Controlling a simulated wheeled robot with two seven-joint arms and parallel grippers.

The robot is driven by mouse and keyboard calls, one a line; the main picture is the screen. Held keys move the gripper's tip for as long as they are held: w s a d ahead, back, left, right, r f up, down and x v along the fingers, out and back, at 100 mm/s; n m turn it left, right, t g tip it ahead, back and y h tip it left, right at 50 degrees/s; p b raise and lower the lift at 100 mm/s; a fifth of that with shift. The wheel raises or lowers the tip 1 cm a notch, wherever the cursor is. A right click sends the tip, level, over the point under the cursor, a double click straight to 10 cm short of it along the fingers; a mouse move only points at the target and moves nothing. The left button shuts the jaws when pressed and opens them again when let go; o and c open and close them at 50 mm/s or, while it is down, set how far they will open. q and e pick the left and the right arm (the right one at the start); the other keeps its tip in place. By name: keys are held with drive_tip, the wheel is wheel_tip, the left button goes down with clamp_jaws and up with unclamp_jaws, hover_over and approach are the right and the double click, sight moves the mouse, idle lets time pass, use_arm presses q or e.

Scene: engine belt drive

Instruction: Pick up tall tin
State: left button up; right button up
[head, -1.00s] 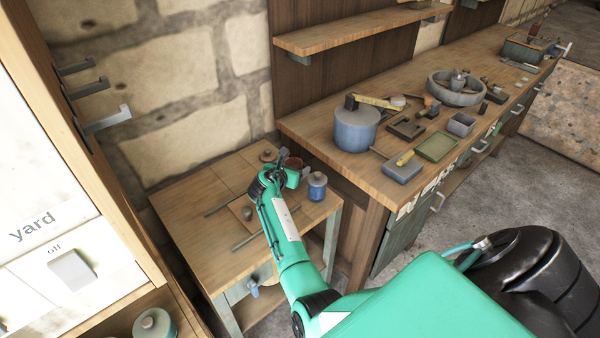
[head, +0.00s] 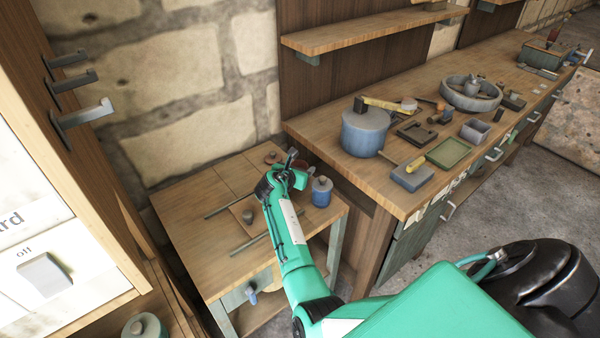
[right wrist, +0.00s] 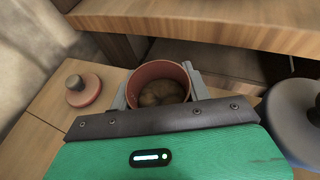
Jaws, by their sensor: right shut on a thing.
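A reddish open tin (right wrist: 160,88) with brown contents sits between the two grey fingers of my right gripper (right wrist: 160,92), which is shut on it. In the head view my right gripper (head: 291,164) is over the back right of the small wooden table, and it largely hides this tin. Whether the tin's base touches the table is hidden. A red lid with a knob (right wrist: 82,90) lies to its left; it also shows in the head view (head: 272,157). A blue lidded tin (head: 321,192) stands to the right. My left gripper is out of view.
The small table (head: 190,190) also holds thin rods and a square plate with a small knobbed piece (head: 247,215). The higher workbench (head: 310,130) stands close on the right, with a blue pot (head: 364,135). A stone wall is behind.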

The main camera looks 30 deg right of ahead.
drive_tip(key=shift+r, duration=0.4)
drive_tip(key=shift+s+r+n+t, duration=0.65)
drive_tip(key=shift+s+r, duration=0.85)
drive_tip(key=shift+r, duration=8.85)
use_arm(q)
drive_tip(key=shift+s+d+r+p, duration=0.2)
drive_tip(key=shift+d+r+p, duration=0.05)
drive_tip(key=shift+p, duration=0.2)
use_arm(e)
drive_tip(key=s+a+f+n+t+y, duration=0.2)
drive_tip(key=s+a+f+n+y, duration=0.3)
drive_tip(key=s+a, duration=0.5)
drive_tip(key=s+a+f+n+t+y, duration=0.3)
drive_tip(key=s+a+f+n+y, duration=0.2)
drive_tip(key=s+a, duration=0.6)
drive_tip(key=shift+s+a+n+t+y, duration=0.25)
drive_tip(key=shift+a+n+t+y, duration=0.15)
drive_tip(key=shift+a+y, duration=0.55)
drive_tip(key=shift+f, duration=0.1)
